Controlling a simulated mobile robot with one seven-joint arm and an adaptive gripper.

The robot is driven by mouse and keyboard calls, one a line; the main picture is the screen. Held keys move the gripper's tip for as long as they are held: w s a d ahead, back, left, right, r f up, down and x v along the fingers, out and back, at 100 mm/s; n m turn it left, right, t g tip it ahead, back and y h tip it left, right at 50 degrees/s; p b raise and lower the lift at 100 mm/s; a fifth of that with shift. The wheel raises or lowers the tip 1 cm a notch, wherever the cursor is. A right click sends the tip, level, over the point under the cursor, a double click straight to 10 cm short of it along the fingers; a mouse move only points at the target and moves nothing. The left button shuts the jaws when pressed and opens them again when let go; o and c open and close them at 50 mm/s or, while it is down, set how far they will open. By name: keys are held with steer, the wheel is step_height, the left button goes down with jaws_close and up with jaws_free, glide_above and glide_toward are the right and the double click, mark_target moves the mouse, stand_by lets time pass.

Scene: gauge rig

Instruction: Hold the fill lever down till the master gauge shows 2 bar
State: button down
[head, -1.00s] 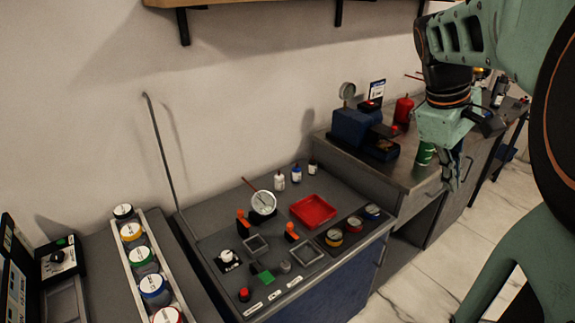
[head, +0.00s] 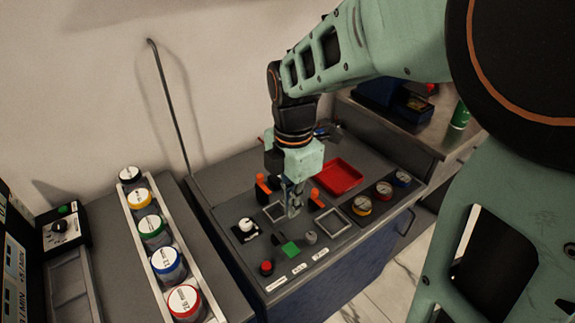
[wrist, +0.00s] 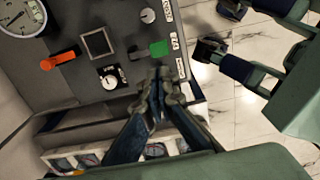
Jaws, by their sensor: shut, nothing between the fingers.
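A green paddle on a dark stem (head: 290,249), the likeliest fill lever, sits near the front edge of the grey panel; it also shows in the wrist view (wrist: 158,47). Its label is too small to read surely. A large white dial gauge (wrist: 22,15), likely the master gauge, is cut off at the wrist view's top left; its reading is not legible. In the head view my arm hides it. My gripper (head: 293,212) is shut and empty above the panel, behind the paddle in the head view. In the wrist view its fingertips (wrist: 163,76) appear just below the paddle, apart from it.
A white-topped knob (head: 246,228), a grey knob (head: 310,238) and a red button (head: 266,268) surround the paddle. A red tray (head: 340,177) lies behind. A rack of coloured jars (head: 190,283) stands left.

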mark_target(292, 250)
step_height(292, 250, down, 14)
steer(key=shift+b, duration=1)
